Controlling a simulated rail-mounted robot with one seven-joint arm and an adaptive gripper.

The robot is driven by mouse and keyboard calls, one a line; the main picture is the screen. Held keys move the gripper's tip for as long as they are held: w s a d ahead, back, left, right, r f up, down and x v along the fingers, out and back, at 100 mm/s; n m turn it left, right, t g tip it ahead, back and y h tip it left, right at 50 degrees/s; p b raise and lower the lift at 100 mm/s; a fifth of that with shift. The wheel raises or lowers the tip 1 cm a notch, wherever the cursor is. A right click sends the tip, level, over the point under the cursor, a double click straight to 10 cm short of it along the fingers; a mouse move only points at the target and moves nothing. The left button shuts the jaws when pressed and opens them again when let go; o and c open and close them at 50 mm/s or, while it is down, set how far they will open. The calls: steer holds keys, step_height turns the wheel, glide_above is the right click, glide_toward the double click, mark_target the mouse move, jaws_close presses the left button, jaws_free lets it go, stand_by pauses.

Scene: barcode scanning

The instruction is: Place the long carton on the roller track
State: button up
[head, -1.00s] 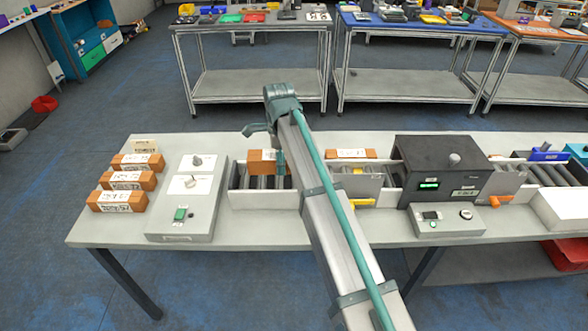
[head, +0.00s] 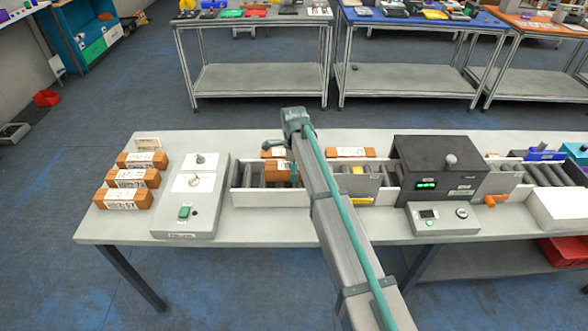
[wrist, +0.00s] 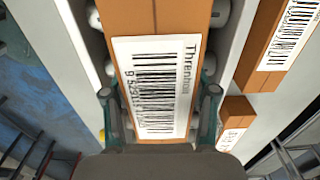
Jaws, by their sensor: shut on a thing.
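The long carton (wrist: 173,20) is orange-brown with a white barcode label on top. In the wrist view it lies between my gripper's two fingers (wrist: 158,95), which are shut on its sides. Rollers of the roller track (wrist: 221,12) show on both sides of it, and it is lined up lengthwise between the track walls. In the head view the carton (head: 287,172) is partly hidden by my arm, over the left stretch of the track (head: 262,199). I cannot tell whether it bears fully on the rollers.
Two cartons (wrist: 285,40) (wrist: 232,125) sit beside the track, past its far wall. Several cartons (head: 125,198) stand at the table's left, by a grey control panel (head: 190,215). A black scanner box (head: 435,160) spans the track to the right.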

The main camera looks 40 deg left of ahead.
steer(key=shift+f, duration=0.1)
steer(key=o, duration=1.6)
step_height(320, 180, up, 12)
steer(key=b, duration=0.3)
steer(key=shift+s, duration=0.1)
